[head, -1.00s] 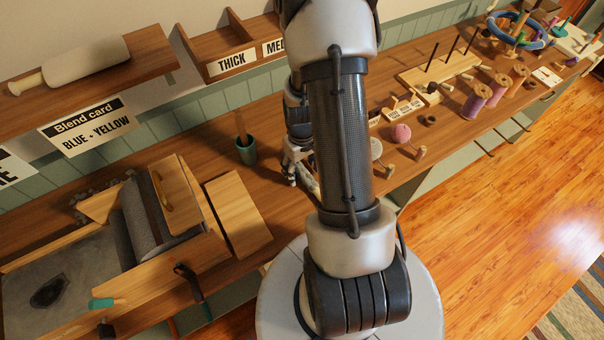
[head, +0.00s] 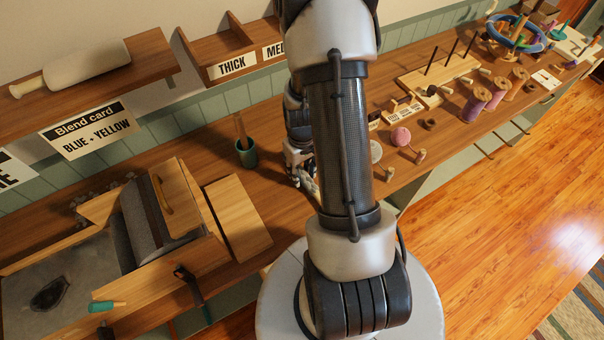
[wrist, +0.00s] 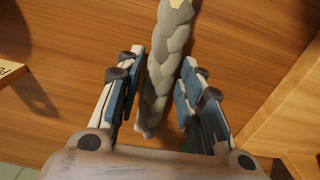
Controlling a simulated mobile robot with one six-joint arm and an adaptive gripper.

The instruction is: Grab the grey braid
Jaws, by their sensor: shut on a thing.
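The grey braid (wrist: 170,50) runs up the middle of the wrist view, with plaited lobes and a pale yellowish patch near its top end. It lies between the two fingers of my gripper (wrist: 163,78), which are closed on it, and its lower end shows near the palm. A little gap shows beside the braid in places. In the head view, my gripper (head: 300,170) is low over the wooden bench, partly hidden behind my arm. I cannot make out the braid there.
A green cup (head: 246,155) with a stick stands left of the gripper on the bench (head: 190,150). A wooden board (head: 238,218) and a drum machine (head: 150,225) are further left. A pink ball (head: 400,136) and spools (head: 476,104) stand to the right.

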